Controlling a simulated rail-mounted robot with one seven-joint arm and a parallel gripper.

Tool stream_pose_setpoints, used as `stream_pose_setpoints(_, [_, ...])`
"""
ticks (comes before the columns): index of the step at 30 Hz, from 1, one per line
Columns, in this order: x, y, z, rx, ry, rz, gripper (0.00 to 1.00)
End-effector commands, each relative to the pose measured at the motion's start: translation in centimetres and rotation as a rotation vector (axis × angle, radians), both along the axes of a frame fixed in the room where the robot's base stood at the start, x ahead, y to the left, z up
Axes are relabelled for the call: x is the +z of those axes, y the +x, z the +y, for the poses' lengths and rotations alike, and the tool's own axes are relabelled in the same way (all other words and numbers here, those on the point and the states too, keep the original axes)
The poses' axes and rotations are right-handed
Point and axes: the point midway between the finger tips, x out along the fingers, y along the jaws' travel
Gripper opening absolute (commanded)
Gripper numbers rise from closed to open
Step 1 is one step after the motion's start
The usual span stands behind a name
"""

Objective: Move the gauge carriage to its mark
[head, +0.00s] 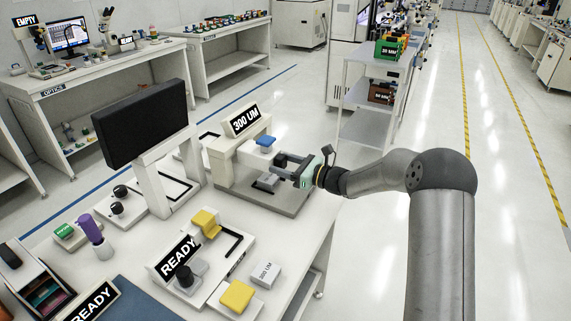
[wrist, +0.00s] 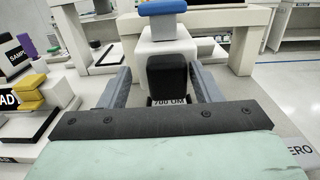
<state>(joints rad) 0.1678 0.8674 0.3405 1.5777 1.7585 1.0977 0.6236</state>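The gauge stand (head: 222,160) is a white bridge on a grey base plate (head: 285,200), with a "300 UM" sign (head: 245,120) on top. A white head with a blue cap (head: 265,141) projects from it; the cap also shows in the wrist view (wrist: 162,8). A dark upright block (wrist: 167,75) stands below the white head, above a small "700 UM" label (wrist: 169,103); I cannot tell whether it is the carriage. A small grey block (head: 267,182) sits low on the plate. My gripper (head: 283,166) is open, its fingers either side of the dark block, with gaps showing. The mark is not clear.
A black monitor (head: 142,122) stands left of the gauge. Nearer are a "READY" stand (head: 180,257) with a yellow block, a white "300 UM" block (head: 265,274) and another yellow-topped block (head: 237,296). A partly cut-off "ZERO" sign (wrist: 300,150) is at the right. The aisle is clear.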

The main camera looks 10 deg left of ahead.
Motion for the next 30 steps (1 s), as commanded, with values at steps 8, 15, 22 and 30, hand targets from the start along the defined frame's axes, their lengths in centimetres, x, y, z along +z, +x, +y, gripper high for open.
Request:
stream_pose_setpoints(8, [0.0,0.0,-0.4,-0.005,0.000,-0.001,0.58])
stream_pose_setpoints(15, [-0.1,-1.3,-4.1,-0.008,-0.001,-0.002,0.58])
stream_pose_setpoints(22, [-0.1,-3.5,-9.4,-0.007,-0.001,-0.001,0.58])
stream_pose_setpoints(30, [-0.1,-5.7,-14.4,-0.005,-0.001,-0.001,0.58])
